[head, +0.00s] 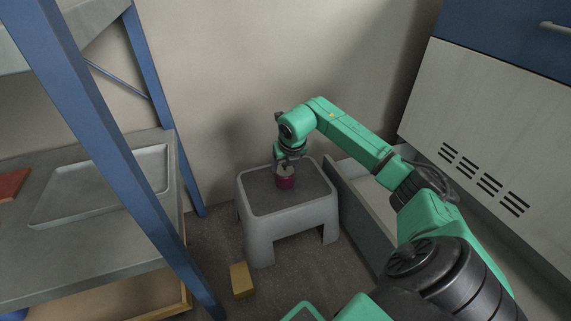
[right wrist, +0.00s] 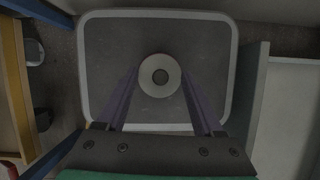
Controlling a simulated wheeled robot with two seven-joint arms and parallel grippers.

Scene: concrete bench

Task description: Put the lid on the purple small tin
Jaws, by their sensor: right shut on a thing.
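The small purple tin (head: 286,183) stands upright on top of the grey step stool (head: 245,204) in the head view. A pale round lid (right wrist: 147,76) with a central knob shows between the fingers of my right gripper in the right wrist view, and it hides the tin there. My right gripper (right wrist: 160,77) is shut on the lid, pointing down over the stool. In the head view the lid is directly over the tin's top; I cannot tell whether it is seated or just above. My left gripper is not in view.
A blue-framed shelf with a grey tray (head: 100,185) stands at the left. A yellow block (head: 242,280) lies on the floor before the stool. An open grey drawer (head: 352,212) is close on the stool's right, below a cabinet. The stool top around the tin is clear.

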